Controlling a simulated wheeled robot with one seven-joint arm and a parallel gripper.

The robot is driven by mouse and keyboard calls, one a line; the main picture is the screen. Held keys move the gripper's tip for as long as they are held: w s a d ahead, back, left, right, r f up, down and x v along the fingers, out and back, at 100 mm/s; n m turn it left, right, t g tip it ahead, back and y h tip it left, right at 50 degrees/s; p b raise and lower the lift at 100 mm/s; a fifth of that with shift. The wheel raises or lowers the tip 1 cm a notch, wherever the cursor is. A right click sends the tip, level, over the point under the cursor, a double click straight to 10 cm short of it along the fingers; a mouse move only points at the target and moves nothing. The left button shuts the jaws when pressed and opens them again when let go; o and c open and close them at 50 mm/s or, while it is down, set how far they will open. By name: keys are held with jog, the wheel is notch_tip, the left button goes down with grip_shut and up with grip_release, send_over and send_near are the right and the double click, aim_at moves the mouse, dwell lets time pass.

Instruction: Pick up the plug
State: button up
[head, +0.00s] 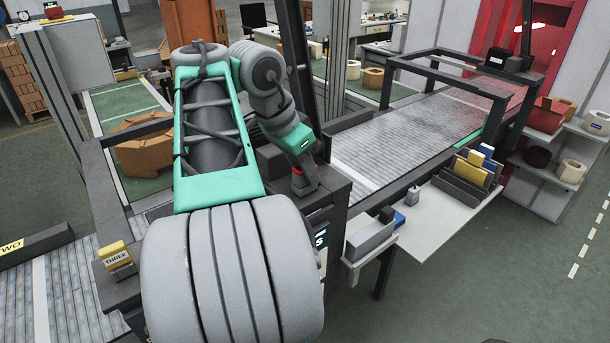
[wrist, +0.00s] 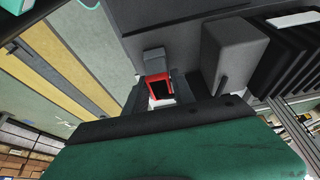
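My gripper (head: 303,182) is at the end of the teal and grey arm, low over a dark machine top in the head view. In the wrist view, the dark fingers of my gripper (wrist: 158,88) flank a small red piece with a black middle (wrist: 159,87), which may be the plug. A grey block (wrist: 153,60) lies just beyond it. A bit of red (head: 297,170) also shows at my gripper in the head view. I cannot tell whether the fingers touch the red piece; their tips are small and dark.
A larger grey block (wrist: 232,55) stands right of the fingers in the wrist view. In the head view, a roller conveyor (head: 420,130) runs behind on the right. A white side table (head: 440,222) holds yellow and dark boxes (head: 472,170). A yellow "THREE" block (head: 114,254) is at left.

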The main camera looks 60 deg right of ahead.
grip_shut()
dwell(0.4)
